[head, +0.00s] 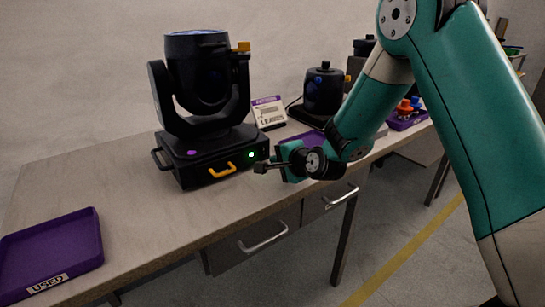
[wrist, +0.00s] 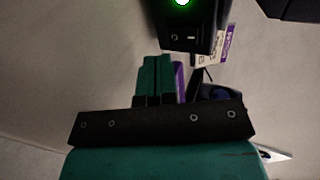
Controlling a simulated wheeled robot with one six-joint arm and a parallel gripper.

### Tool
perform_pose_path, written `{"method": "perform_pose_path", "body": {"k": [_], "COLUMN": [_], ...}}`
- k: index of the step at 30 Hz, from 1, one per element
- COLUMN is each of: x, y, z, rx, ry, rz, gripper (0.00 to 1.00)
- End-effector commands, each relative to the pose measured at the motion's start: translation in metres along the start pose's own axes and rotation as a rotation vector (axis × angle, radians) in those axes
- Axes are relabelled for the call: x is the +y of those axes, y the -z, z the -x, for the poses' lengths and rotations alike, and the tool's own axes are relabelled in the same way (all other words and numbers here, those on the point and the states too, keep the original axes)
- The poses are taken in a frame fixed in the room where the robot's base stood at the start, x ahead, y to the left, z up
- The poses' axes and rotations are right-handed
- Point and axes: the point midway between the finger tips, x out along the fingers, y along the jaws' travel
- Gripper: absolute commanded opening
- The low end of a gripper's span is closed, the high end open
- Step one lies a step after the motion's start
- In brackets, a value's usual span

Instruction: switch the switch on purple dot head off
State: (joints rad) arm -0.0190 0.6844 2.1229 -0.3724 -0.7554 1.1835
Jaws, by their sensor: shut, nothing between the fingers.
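The purple dot head is a black moving-head light (head: 205,90) on a black base, standing on the bench at left centre. A purple dot (head: 191,152) marks its base, and a green lamp (head: 251,154) glows on the base's right end. In the wrist view the green lamp (wrist: 182,2) is at the top edge, with a small switch (wrist: 192,38) on the dark panel below it. My gripper (head: 258,168) is shut and empty, just right of the base's end; its fingertips (wrist: 157,62) show below the panel. Contact cannot be told.
A purple tray (head: 60,250) labelled USED lies at front left. A white-and-purple sign (head: 268,112) stands behind the base's right side. Another black fixture (head: 323,90) stands farther back. A yellow handle (head: 222,170) sticks out from the base front. The bench between tray and base is clear.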

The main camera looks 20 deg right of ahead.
Motion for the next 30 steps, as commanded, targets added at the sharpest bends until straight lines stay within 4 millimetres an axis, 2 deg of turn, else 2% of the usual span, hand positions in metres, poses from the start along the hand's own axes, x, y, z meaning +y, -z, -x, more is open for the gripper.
{"method": "perform_pose_path", "body": {"k": [3, 7, 19, 24, 25, 30], "x": [-0.005, -0.007, -0.007, 0.000, -0.007, -0.008], "y": [0.000, 0.000, 0.000, 0.000, 0.000, 0.000], "z": [-0.014, -0.022, -0.025, -0.033, -0.030, -0.029], "rx": [-0.001, 0.000, 0.000, 0.000, 0.000, 0.000], "ry": [0.000, -0.001, 0.001, 0.058, 0.055, 0.053], "rz": [0.001, 0.000, 0.000, 0.000, 0.001, 0.001], "gripper": [0.00, 0.00, 0.00, 0.00, 0.00, 0.00]}}
